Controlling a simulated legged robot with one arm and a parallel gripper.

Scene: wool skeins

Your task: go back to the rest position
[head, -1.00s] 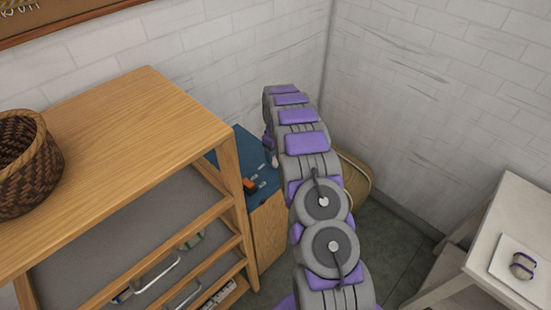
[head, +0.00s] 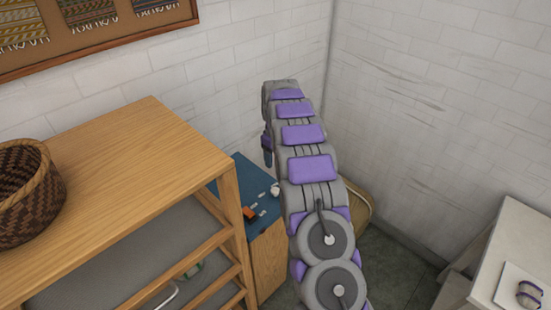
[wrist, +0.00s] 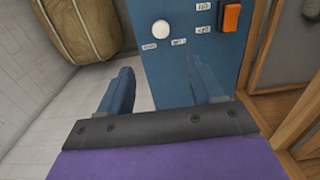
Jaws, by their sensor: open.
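My gripper (wrist: 162,78) is open, with its two blue fingers apart and nothing between them in the wrist view. Behind the fingers is a blue panel (wrist: 170,65) with a white round knob (wrist: 161,29), an orange switch (wrist: 231,17) and small white labels. In the head view my arm reaches up and away from the camera; a dark blue part of the gripper (head: 267,150) shows left of its far end, above the blue panel (head: 246,172). The rest of the gripper is hidden by the arm.
A wooden shelf unit (head: 130,150) with a woven basket (head: 28,190) stands at left, close to the blue-topped cabinet. A pale table (head: 515,245) is at right. A tan bag-like object (wrist: 78,25) lies beyond the gripper. Brick walls meet behind the arm.

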